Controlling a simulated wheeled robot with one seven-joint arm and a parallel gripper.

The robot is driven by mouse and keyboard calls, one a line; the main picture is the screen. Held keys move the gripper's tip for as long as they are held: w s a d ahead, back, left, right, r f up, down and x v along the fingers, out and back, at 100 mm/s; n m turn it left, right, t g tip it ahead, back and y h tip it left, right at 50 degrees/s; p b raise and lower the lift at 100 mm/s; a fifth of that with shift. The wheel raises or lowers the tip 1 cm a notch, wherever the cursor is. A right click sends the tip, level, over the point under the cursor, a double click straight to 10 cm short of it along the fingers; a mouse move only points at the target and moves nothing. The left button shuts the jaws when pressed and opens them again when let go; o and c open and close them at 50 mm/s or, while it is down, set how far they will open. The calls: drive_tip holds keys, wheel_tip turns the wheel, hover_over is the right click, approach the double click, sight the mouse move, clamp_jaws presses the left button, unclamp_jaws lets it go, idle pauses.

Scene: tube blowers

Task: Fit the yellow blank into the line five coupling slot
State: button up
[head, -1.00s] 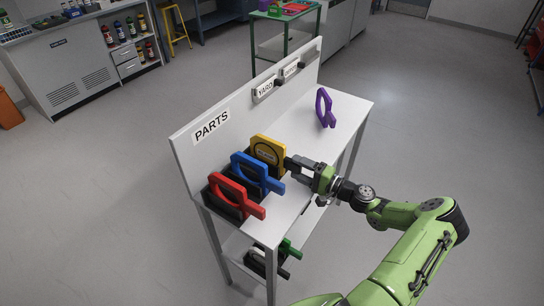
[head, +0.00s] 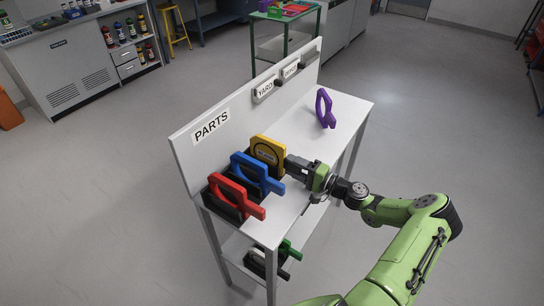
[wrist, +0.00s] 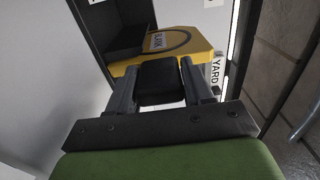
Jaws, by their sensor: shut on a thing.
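The yellow blank (head: 268,149) stands upright in a dark holder at the back of the row on the white parts bench. My gripper (head: 290,162) is at the blank's right side. In the wrist view my gripper (wrist: 160,80) is shut, with a dark block, seemingly the blank's grip, between its fingers. The line five coupling slot is not identifiable in these views.
A blue plate (head: 250,171) and a red plate (head: 229,191) with handles stand in holders in front of the yellow one. Green and dark pieces (head: 284,253) lie on the lower shelf. Floor at right is clear.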

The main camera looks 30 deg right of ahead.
drive_tip(key=shift+r+p, duration=0.45)
drive_tip(key=shift+r, duration=0.25)
drive_tip(key=shift+s, duration=0.1)
drive_tip(key=shift+v, duration=1.4)
drive_tip(key=shift+d, duration=0.1)
drive_tip(key=shift+b+v, duration=0.35)
drive_tip(key=shift+v, duration=3.65)
drive_tip(key=shift+f, duration=0.1)
drive_tip(key=shift+b+v, duration=0.4)
drive_tip(key=shift+v, duration=2.6)
